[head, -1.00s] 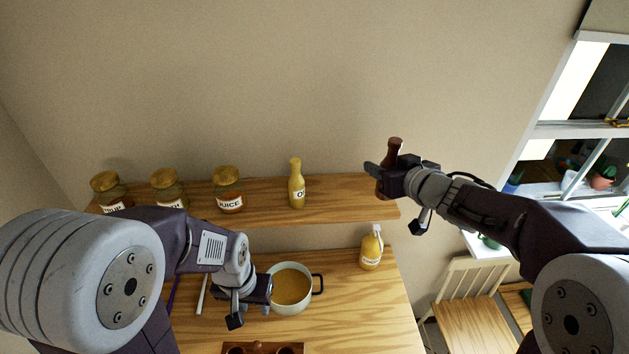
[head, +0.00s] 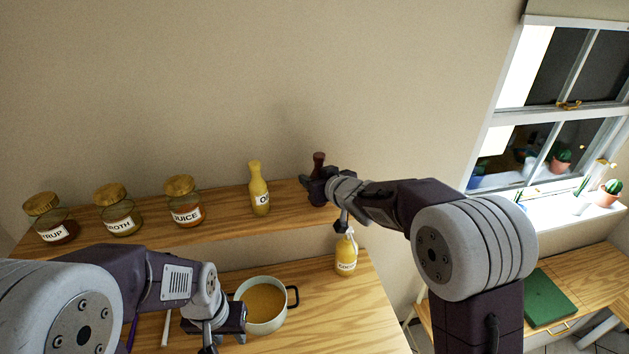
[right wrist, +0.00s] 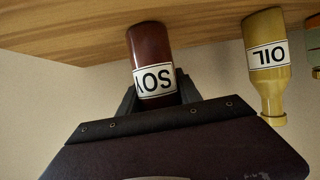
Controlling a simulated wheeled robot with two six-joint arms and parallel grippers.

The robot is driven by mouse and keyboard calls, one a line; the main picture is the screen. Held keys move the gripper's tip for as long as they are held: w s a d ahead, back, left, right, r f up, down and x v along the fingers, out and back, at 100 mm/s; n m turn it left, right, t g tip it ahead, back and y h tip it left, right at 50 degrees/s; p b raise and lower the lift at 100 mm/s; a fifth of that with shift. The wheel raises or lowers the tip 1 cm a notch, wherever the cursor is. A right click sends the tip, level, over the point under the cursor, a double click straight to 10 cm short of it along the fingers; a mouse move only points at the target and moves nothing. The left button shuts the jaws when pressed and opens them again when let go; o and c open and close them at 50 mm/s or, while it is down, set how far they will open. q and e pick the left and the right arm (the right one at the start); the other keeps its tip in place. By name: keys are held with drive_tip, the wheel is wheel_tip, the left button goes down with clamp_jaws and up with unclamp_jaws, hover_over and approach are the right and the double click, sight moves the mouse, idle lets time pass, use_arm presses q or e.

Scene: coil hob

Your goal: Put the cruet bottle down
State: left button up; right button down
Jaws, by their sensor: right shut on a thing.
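The cruet bottle is a dark brown bottle (head: 319,160) with a white label beginning "SO". It is over the right end of the wooden shelf (head: 225,229). My right gripper (head: 313,186) is shut on it, and hides much of it in the head view. In the right wrist view, which is upside down, the brown bottle (right wrist: 149,48) sits between the fingers with its base against or very near the shelf surface; I cannot tell whether it touches. My left gripper (head: 228,327) is low, by the pot; its fingers are not clear.
A yellow oil bottle (head: 260,190) stands left of the brown bottle, apart from it. Several lidded jars, including the juice jar (head: 184,204), stand further left. Below are a pot (head: 264,306) of yellow-orange food and a yellow bottle (head: 346,258) on the counter.

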drive_tip(key=shift+a, duration=0.15)
drive_tip(key=c, duration=1.2)
unclamp_jaws()
drive_tip(key=shift+s+f, duration=0.1)
drive_tip(key=shift+s, duration=0.05)
drive_tip(key=shift+c, duration=0.2)
drive_tip(key=o, duration=0.4)
drive_tip(key=shift+s, duration=0.1)
